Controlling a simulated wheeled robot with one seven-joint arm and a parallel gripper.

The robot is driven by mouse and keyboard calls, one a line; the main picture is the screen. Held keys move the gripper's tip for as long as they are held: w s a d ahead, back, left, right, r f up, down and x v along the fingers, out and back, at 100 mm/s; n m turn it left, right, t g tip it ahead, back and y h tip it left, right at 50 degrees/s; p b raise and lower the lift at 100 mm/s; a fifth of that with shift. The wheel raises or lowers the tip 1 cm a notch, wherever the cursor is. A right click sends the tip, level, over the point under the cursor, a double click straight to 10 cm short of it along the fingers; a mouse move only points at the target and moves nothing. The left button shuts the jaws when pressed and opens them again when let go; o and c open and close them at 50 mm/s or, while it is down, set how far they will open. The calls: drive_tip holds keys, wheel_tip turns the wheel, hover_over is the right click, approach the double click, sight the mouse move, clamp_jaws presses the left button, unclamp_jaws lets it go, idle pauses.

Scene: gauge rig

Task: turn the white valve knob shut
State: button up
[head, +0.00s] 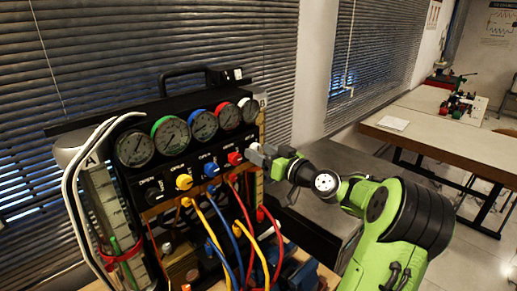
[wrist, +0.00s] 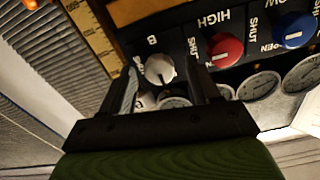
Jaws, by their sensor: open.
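The white valve knob (wrist: 160,68) sits on the black panel, beside a "B" label, and has a dark pointer line. In the wrist view my gripper (wrist: 162,82) has its two dark fingers apart, one on each side of the knob. I cannot tell whether either finger touches it. In the head view my gripper (head: 263,156) is at the right end of the panel's knob row, and it largely hides the white knob there.
A red knob (head: 235,158), a blue knob (head: 211,169) and a yellow knob (head: 183,181) line the panel to the left. Gauges (head: 203,124) sit above them. Coloured hoses (head: 243,205) hang below. A table (head: 440,146) stands at the right.

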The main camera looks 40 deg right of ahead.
drive_tip(key=shift+w, duration=0.8)
drive_tip(key=shift+c, duration=0.3)
drive_tip(key=c, duration=1)
